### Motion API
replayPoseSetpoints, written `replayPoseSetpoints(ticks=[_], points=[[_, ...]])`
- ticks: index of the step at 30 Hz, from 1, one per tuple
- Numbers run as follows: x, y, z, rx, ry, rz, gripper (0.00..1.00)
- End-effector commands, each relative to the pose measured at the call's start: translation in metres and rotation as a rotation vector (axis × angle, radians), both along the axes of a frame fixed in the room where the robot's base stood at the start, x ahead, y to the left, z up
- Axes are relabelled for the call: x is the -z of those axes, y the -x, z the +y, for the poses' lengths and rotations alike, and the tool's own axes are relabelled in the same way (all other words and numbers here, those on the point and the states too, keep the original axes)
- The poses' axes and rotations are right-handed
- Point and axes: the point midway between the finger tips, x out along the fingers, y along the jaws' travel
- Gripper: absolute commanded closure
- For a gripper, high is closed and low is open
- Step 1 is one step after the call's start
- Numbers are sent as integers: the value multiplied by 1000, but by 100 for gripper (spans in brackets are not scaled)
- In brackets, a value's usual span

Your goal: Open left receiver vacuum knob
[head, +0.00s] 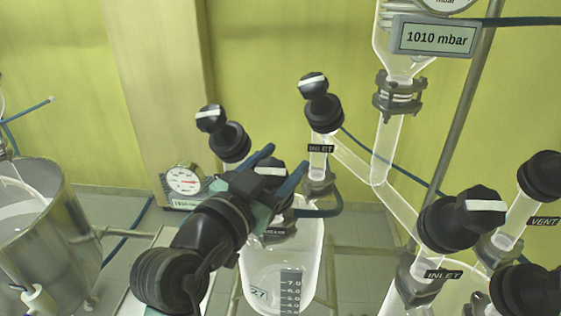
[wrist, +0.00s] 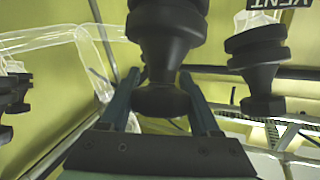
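My gripper (head: 285,159) is in the middle of the head view, with its two blue fingers on either side of a black knob (head: 269,172) with a white stripe. The knob belongs to the valve on top of a glass receiver (head: 282,262); a small dark label (head: 275,232) below it is partly hidden and hard to read. In the wrist view my gripper (wrist: 161,80) has its fingers wide apart, with a black valve body (wrist: 167,50) between them. I see no clear grip on it; whether the fingers touch it is hard to tell.
Black valves labelled INLET (head: 321,149) and INLET (head: 443,275) stand at the right, with a VENT valve (head: 543,178) beyond. An unlabelled black valve (head: 228,140) is close behind my gripper. A round gauge (head: 184,180) and a steel vessel (head: 45,240) are at the left.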

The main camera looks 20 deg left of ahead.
Motion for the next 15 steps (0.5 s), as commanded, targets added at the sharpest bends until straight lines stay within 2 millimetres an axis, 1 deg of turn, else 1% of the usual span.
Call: replayPoseSetpoints(ticks=[1,5,6,9,15], points=[[0,0,0,0,0,0,48],[0,0,0,0,0,0,71],[0,0,0,0,0,0,78],[0,0,0,0,0,0,94],[-1,0,0,-13,8,-2,94]])
